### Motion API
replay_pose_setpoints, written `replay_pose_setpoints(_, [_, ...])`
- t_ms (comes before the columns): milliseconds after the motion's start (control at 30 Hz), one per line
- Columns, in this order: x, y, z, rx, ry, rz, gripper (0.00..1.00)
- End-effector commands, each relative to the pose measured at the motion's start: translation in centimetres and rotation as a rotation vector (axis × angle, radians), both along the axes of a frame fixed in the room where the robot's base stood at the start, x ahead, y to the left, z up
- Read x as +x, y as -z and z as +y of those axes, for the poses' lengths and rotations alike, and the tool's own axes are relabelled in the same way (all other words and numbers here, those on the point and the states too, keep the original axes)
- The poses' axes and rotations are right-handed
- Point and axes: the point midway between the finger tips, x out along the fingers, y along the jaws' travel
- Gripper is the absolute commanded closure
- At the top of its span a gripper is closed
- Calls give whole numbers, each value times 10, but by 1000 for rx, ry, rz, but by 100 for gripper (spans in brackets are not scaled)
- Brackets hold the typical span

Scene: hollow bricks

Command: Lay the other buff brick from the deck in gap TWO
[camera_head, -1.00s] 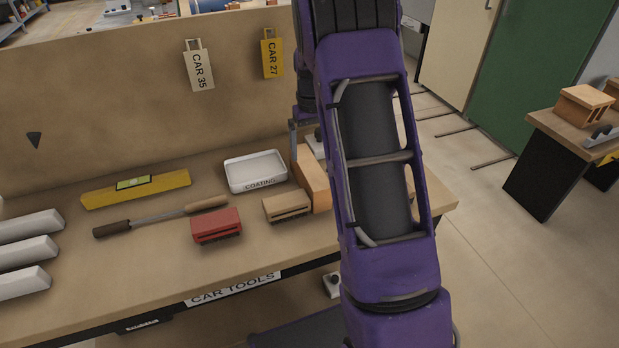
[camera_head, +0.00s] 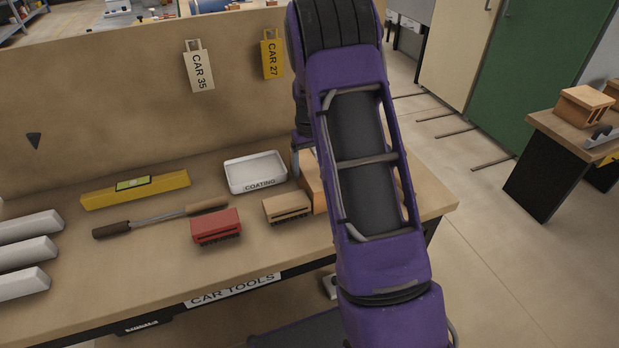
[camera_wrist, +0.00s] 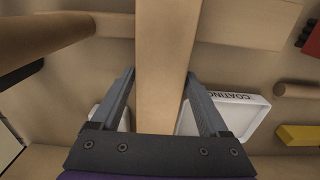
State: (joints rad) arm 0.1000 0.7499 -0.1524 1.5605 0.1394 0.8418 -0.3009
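In the wrist view the block (camera_wrist: 165,60) runs lengthwise between the two fingers of my gripper (camera_wrist: 161,72). The fingers stand apart, one on each side of it, with the tips close to its edges. I cannot tell whether they touch it. In the head view my gripper is mostly hidden behind my purple arm. No gap marked TWO is in view, and I cannot identify a deck.
The workbench (camera_head: 120,270) also bears a tan brush (camera_head: 287,207), a red brush (camera_head: 216,226), a white COATING tray (camera_head: 256,172), a yellow level (camera_head: 136,190), a wooden-handled tool (camera_head: 160,217) and white bars (camera_head: 28,252). A side table (camera_head: 548,130) holds an orange-tan block (camera_head: 583,107).

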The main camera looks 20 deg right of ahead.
Motion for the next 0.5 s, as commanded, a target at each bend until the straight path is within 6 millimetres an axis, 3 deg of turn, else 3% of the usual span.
replay_pose_setpoints(67, [0, 0, 0, 0, 0, 0, 38])
replay_pose_setpoints(400, [0, -1, 0, 0, 0, 0, 99])
replay_pose_setpoints(500, [0, -1, 0, 0, 0, 0, 100])
